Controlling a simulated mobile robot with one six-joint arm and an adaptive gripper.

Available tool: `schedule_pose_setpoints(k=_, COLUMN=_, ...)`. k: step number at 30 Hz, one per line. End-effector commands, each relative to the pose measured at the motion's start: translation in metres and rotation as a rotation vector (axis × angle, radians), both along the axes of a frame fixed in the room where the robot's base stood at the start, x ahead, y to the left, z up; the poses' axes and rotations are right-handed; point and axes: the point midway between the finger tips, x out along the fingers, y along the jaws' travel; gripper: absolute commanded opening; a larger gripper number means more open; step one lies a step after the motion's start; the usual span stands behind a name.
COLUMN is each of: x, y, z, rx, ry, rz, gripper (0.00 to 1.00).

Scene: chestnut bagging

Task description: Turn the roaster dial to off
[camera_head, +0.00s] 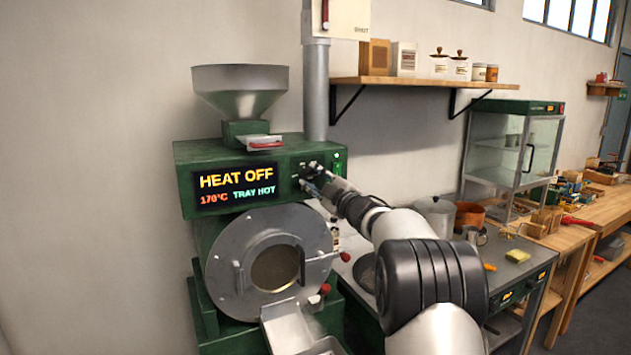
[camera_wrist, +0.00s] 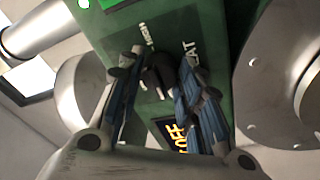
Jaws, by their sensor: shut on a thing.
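The green roaster (camera_head: 225,150) stands against the wall at left in the head view. Its display (camera_head: 237,187) reads "HEAT OFF", with "170°C" and "TRAY HOT" below. My gripper (camera_head: 309,176) is at the panel right of the display and covers most of the dial there. In the wrist view, the dark dial (camera_wrist: 159,72) sits between the two fingers of my gripper (camera_wrist: 160,78), which is shut on it. Panel lettering ending in "EAT" shows beside the right finger. The dial's pointer mark is too unclear to read.
The round drum door (camera_head: 225,262) with red-tipped handles is just below the panel. A steel hopper (camera_head: 240,85) is on top, and a vertical pipe (camera_head: 316,95) rises close behind my gripper. A counter with pots (camera_head: 437,213) stands to the right.

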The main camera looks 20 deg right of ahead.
Motion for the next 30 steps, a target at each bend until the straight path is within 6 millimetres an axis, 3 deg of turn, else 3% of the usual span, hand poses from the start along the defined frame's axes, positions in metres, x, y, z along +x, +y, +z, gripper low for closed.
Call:
schedule_pose_setpoints(k=15, x=0.0001, y=-0.0001, z=0.0002, rx=-0.02, ry=-0.001, rz=0.001, gripper=0.09)
schedule_pose_setpoints(k=16, x=0.0001, y=0.0, z=0.0001, rx=-0.02, ry=0.0, rz=0.0, gripper=0.34)
schedule_pose_setpoints(k=24, x=0.0, y=-0.0001, z=0.0001, rx=-0.019, ry=0.0, rz=0.0, gripper=0.52)
schedule_pose_setpoints(k=30, x=0.0, y=-0.0001, z=0.0001, rx=-0.018, ry=0.0, rz=0.0, gripper=0.53)
